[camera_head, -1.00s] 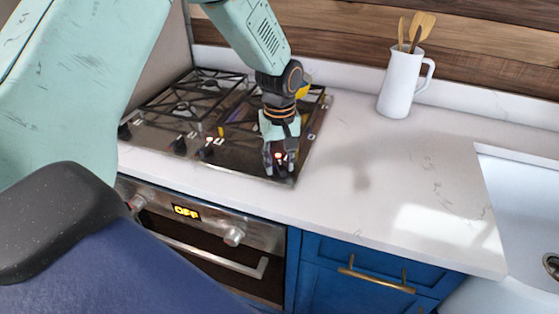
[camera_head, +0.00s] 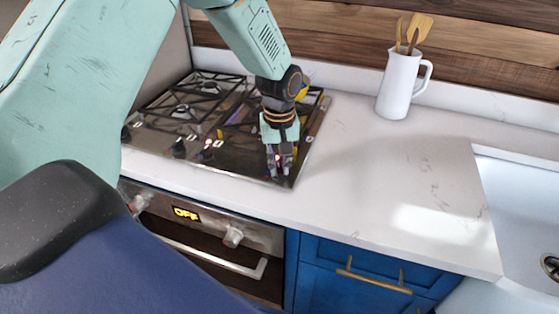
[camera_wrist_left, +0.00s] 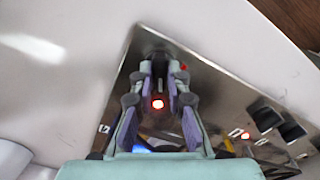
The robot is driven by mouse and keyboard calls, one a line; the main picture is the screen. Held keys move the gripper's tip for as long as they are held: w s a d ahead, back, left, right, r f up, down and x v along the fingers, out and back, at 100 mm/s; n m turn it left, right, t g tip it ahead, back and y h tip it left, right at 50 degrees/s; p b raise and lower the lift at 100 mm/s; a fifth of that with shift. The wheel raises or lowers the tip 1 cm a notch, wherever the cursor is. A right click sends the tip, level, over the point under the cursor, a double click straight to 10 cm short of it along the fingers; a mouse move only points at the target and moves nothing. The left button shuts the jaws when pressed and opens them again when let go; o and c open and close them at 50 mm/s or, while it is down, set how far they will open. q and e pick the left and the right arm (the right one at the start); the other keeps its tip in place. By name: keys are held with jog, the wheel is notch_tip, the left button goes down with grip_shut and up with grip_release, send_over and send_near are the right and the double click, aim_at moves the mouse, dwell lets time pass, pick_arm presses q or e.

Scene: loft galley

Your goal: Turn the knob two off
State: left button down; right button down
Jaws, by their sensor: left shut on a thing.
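My left gripper (camera_head: 279,172) points down at the front right corner of the black cooktop (camera_head: 235,166). In the left wrist view its fingers (camera_wrist_left: 159,78) are closed on a dark cooktop knob (camera_wrist_left: 157,50), mostly hidden between them. A red light (camera_wrist_left: 157,103) glows between the fingers. Other dark knobs (camera_head: 207,151) stand along the cooktop's front edge to the left, and two show at the right of the wrist view (camera_wrist_left: 266,119). I cannot read the knob's setting or number. My right gripper is out of view.
Black grates (camera_head: 185,108) cover the back of the cooktop. An oven (camera_head: 233,236) with an "OFF" display is below. The white counter (camera_head: 375,170) to the right is clear. A white pitcher of wooden utensils (camera_head: 396,85) stands at the back; a sink (camera_head: 520,210) is at the far right.

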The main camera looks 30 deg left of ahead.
aim_at(279, 168)
pick_arm(q)
jog(key=m+p, duration=0.2)
jog(key=shift+r+m, duration=0.2)
jog(key=shift+m, duration=0.2)
jog(key=shift+w+m+p, duration=0.1)
jog(key=shift+m+p, duration=0.7)
jog(key=shift+m, duration=0.6)
jog(key=c, duration=1.3)
grip_release()
jog(key=shift+f, duration=0.15)
notch_tip(279, 168, up, 12)
jog(key=shift+s, duration=0.2)
